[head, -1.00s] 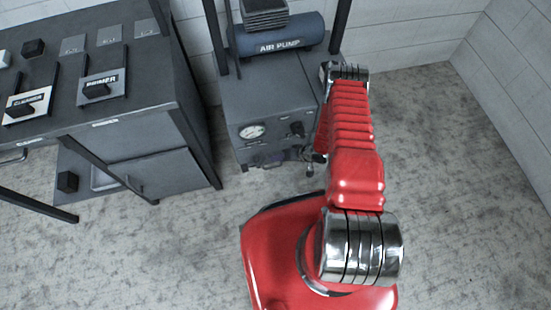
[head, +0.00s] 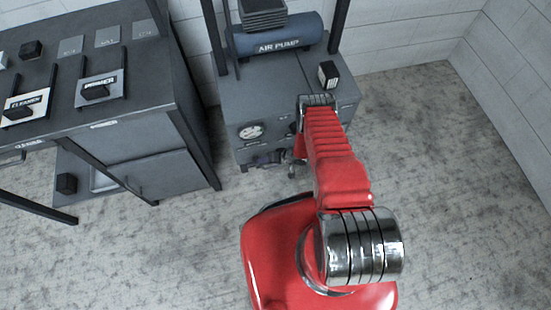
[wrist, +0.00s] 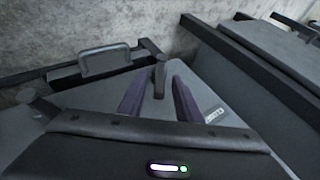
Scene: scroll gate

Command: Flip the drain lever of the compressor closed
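The compressor (head: 285,90) is a grey cabinet with a blue tank marked AIR PUMP (head: 278,36) on top. A round gauge (head: 250,131) is on its front. My gripper (head: 268,160) is low at the compressor's front, mostly hidden in the head view. In the wrist view its two dark purple fingers (wrist: 160,99) stand apart. A short dark lever (wrist: 159,78) shows between them, apparently the drain lever; I cannot tell whether the fingers touch it. A small label (wrist: 214,115) beside it is too blurred to read.
A grey workbench (head: 140,120) with CLEANER and PRIMER holders stands to the left. A small black box with white marks (head: 328,74) is on the compressor's top. A grey handle (wrist: 104,60) shows in the wrist view. The floor on the right is clear.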

